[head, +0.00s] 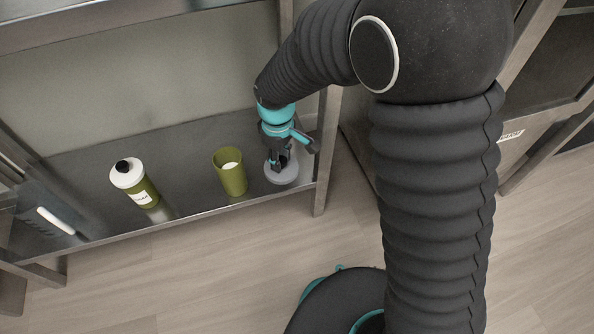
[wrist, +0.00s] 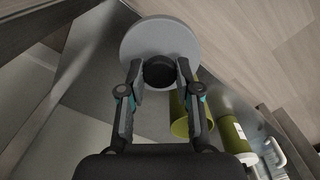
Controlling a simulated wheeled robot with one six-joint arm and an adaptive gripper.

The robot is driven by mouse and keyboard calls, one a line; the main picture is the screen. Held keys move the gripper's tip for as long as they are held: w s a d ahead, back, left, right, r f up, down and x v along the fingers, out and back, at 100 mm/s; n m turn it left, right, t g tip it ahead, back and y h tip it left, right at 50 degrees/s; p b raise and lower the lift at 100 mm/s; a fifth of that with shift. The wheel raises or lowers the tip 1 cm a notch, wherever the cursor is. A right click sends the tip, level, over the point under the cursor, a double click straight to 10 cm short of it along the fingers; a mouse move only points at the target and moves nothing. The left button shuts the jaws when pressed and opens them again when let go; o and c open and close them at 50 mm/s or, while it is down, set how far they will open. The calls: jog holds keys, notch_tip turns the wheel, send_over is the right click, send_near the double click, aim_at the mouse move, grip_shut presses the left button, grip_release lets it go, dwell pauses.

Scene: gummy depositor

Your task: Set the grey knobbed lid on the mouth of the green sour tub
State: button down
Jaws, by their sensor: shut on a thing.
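The grey lid (head: 284,177) is a round disc with a dark knob. In the wrist view the grey lid (wrist: 150,36) fills the top middle, its knob (wrist: 159,72) between my fingers. My gripper (head: 281,160) is shut on the knob; the fingers also show in the wrist view (wrist: 159,76). Whether the lid touches the shelf is hard to tell. The green tub (head: 233,181) stands upright and open just left of the lid, with something white inside. It also shows in the wrist view (wrist: 179,127), partly behind a finger. The lid is apart from its mouth.
A second green container (head: 149,196) with a white top, black knob and white label stands further left on the metal shelf (head: 185,205). A shelf post (head: 325,150) rises close to the right of my gripper. An upper shelf edge (head: 90,22) runs above. Bare shelf separates the two containers.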

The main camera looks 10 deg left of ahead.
jog(key=a+r+n+b, duration=0.1)
jog(key=a+r+n, duration=0.3)
jog(key=a+n, duration=0.2)
jog(key=a+r+n+b, duration=0.1)
jog(key=a+r+n, duration=0.3)
jog(key=a+n, duration=0.3)
jog(key=shift+s+a+r+b, duration=0.35)
jog(key=shift+s+a, duration=0.1)
jog(key=shift+a, duration=0.5)
jog(key=shift+f, duration=0.1)
notch_tip(320, 180, down, 6)
jog(key=b, duration=0.4)
jog(key=shift+f+b, duration=0.3)
jog(key=shift+f, duration=0.25)
